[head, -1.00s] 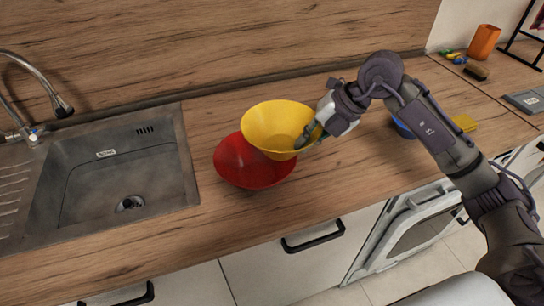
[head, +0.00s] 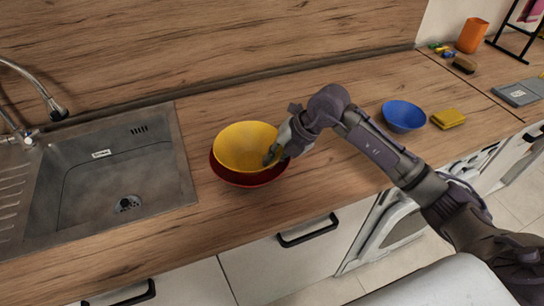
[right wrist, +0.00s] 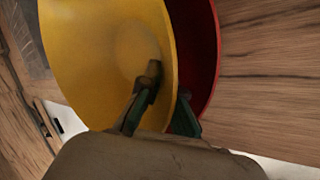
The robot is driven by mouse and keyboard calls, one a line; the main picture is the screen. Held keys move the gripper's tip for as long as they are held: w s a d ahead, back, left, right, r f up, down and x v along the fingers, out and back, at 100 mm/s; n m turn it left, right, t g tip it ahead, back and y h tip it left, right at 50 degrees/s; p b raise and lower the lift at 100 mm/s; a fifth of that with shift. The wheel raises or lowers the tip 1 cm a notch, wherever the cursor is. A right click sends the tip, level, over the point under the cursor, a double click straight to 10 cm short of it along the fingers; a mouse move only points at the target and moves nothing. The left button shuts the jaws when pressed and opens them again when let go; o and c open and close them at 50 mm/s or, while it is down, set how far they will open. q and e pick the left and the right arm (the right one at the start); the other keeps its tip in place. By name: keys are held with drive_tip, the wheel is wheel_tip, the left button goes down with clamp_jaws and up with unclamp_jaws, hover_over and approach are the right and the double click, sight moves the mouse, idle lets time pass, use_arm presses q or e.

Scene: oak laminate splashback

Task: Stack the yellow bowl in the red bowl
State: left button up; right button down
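The yellow bowl (head: 243,147) sits low inside the red bowl (head: 248,180), whose rim shows around its left and front sides in the head view. My right gripper (head: 272,156) is at the yellow bowl's right rim. In the right wrist view, one finger is inside the yellow bowl (right wrist: 105,60) and the other is outside it, beside the red bowl's inner wall (right wrist: 197,50). The gripper (right wrist: 168,98) is shut on the yellow bowl's wall. Whether the yellow bowl rests fully on the red one is hidden. My left gripper is not in view.
A steel sink (head: 110,185) with a tap (head: 45,100) is left of the bowls. A blue bowl (head: 403,115) and a yellow sponge (head: 448,118) stand to the right, beyond my arm. An orange cup (head: 472,35) is at the far right. The counter in front is clear.

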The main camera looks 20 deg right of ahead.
drive_tip(key=shift+f+b, duration=0.4)
drive_tip(key=shift+f, duration=0.2)
drive_tip(key=c, duration=1.6)
unclamp_jaws()
drive_tip(key=shift+r, duration=0.15)
drive_tip(key=shift+d+r+p, duration=0.25)
drive_tip(key=shift+r+p, duration=0.15)
drive_tip(key=shift+r, duration=0.4)
drive_tip(key=b+v, duration=0.1)
drive_tip(key=v, duration=1)
drive_tip(key=shift+b, duration=0.35)
drive_tip(key=shift+s+r, duration=0.15)
